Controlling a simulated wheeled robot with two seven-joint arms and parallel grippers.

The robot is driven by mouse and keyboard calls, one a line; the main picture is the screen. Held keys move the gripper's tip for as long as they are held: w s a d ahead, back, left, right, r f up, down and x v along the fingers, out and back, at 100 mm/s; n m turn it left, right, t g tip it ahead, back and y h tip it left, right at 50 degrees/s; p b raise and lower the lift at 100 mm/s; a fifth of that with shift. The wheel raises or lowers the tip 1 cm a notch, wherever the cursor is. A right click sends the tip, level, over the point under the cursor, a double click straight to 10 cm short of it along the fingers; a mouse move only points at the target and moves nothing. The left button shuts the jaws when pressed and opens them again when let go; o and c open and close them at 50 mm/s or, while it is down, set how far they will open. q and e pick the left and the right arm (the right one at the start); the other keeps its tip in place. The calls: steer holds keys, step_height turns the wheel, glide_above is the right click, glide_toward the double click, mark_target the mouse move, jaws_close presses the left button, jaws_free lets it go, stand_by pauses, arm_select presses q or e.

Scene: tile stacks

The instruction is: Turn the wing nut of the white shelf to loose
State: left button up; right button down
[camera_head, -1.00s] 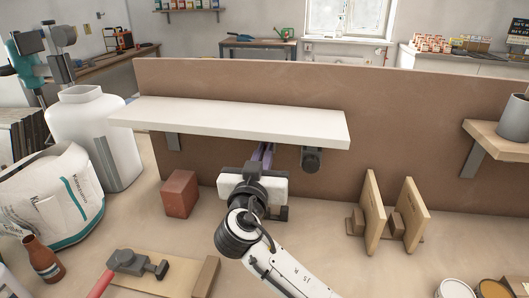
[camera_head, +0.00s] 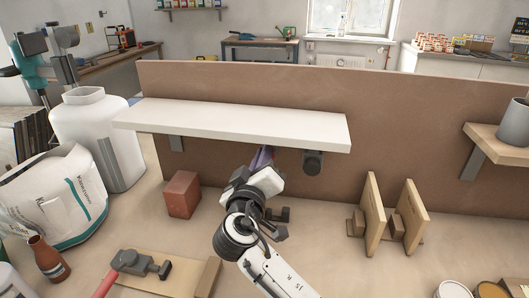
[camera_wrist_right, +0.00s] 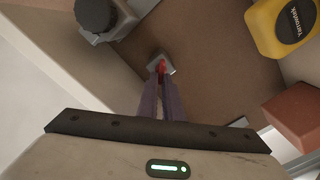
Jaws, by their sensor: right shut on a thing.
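The white shelf (camera_head: 235,123) is fixed to a brown upright panel. My right gripper (camera_head: 263,155) reaches under it from the front, its palm tilted. In the right wrist view its purple fingers (camera_wrist_right: 161,92) are shut on a small red piece, which seems to be the wing nut (camera_wrist_right: 162,67), in front of a grey metal plate. In the head view the nut is hidden behind the gripper and shelf. A dark knob (camera_head: 312,162) under the shelf's right part also shows in the wrist view (camera_wrist_right: 95,14). My left gripper is not in view.
A reddish block (camera_head: 182,194) stands left of my right gripper. A yellow tape measure (camera_wrist_right: 285,25) shows in the wrist view. A wooden holder (camera_head: 372,215) stands right; a hammer (camera_head: 135,262) lies front left. A white jug (camera_head: 98,140) and a bag (camera_head: 55,200) stand left.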

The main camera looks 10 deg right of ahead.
arm_select(q)
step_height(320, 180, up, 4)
steer(key=p, duration=0.3)
steer(key=shift+p, duration=0.35)
arm_select(e)
steer(key=n, duration=0.8)
steer(key=shift+w+a+f, duration=0.1)
steer(key=shift+a+f, duration=0.15)
steer(key=shift+f, duration=0.1)
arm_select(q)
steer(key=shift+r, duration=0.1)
arm_select(e)
steer(key=shift+n, duration=0.5)
steer(key=c, duration=1.9)
jaws_free()
steer(key=shift+f, duration=0.1)
